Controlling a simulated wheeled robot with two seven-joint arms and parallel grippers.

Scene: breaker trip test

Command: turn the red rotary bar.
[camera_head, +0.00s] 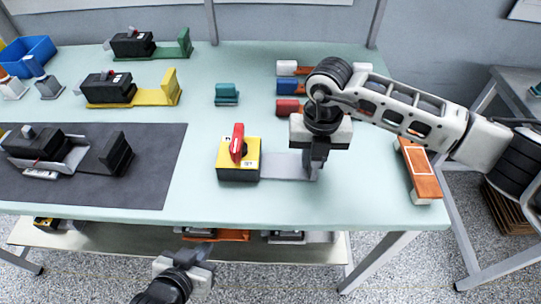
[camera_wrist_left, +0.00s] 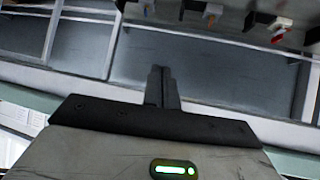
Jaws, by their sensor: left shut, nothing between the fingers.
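The red rotary bar (camera_head: 237,142) stands on the yellow top of a black box (camera_head: 238,173) near the front middle of the table. A flat grey plate (camera_head: 280,166) runs right from the box. My right gripper (camera_head: 317,168) points down at the right end of this plate; whether its fingers are closed on it cannot be told. My left gripper (camera_head: 198,252) is low, in front of the table edge, apart from the box. In the left wrist view its fingers (camera_wrist_left: 161,84) are together with nothing between them.
A dark mat (camera_head: 150,190) with a black device lies at the left. Yellow and green devices stand behind it. Small teal, white, blue and red blocks sit at the back. An orange piece (camera_head: 419,172) lies at the right edge. A lower shelf (camera_head: 110,238) is below the table.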

